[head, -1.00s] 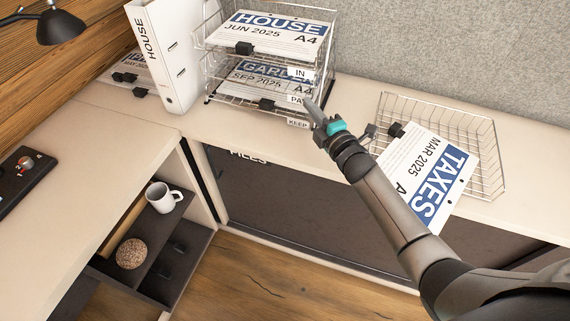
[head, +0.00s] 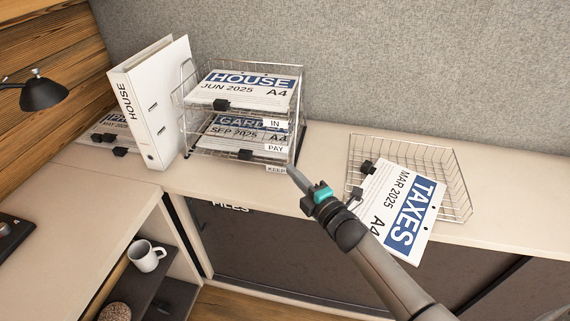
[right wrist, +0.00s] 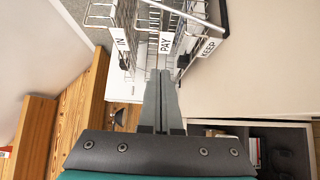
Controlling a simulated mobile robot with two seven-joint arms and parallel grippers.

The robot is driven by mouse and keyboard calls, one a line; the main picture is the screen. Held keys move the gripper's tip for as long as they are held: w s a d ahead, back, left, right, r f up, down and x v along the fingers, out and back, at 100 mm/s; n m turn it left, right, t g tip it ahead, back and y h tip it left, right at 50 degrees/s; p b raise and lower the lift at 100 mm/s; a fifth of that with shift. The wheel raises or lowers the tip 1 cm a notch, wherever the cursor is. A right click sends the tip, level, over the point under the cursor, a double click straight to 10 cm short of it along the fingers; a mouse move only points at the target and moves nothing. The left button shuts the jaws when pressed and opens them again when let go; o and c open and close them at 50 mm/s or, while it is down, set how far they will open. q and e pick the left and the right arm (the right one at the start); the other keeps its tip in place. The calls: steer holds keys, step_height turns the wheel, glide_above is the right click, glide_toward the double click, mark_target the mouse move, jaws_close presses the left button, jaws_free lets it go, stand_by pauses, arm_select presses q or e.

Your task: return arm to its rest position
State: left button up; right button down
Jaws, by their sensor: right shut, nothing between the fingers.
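My right gripper (head: 297,176) is shut and empty. In the head view its tip is just in front of the lower right corner of the wire letter tray stack (head: 181,99), near the KEEP label. In the right wrist view the closed fingers (right wrist: 162,75) point toward the stack's labels IN, PAY and KEEP. I cannot tell whether the tip touches the stack. My right arm (head: 375,262) reaches in from the lower right. My left gripper is not in view.
The HOUSE papers (head: 252,88) lie in the upper tray and the GARDEN papers (head: 235,135) below. The TAXES papers (head: 400,208) lean on a wire basket (head: 450,175) at right. A white binder (head: 150,100) stands left of the stack. A mug (head: 146,256) sits on a lower shelf.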

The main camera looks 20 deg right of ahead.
steer(key=s+a+f+m+g+h, duration=0.25)
steer(key=s+m+g, duration=0.55)
steer(key=s, duration=0.8)
steer(key=s+a+f+m+g+h, duration=0.1)
steer(key=s+a+m+g, duration=0.4)
steer(key=s+m, duration=0.75)
steer(key=s+d+f+n+g, duration=0.1)
steer(key=s+f, duration=0.1)
steer(key=f, duration=0.9)
steer(key=s+d+f+n+g, duration=0.1)
steer(key=s+f+n, duration=0.1)
steer(key=f, duration=1)
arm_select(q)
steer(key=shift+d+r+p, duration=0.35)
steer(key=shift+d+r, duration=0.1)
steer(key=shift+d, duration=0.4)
arm_select(e)
steer(key=s+d+f+g, duration=0.1)
steer(key=s+d+f, duration=0.1)
steer(key=s+f, duration=1.1)
steer(key=shift+s+d+f, duration=0.15)
steer(key=shift+s+d, duration=0.2)
steer(key=shift+s, duration=0.75)
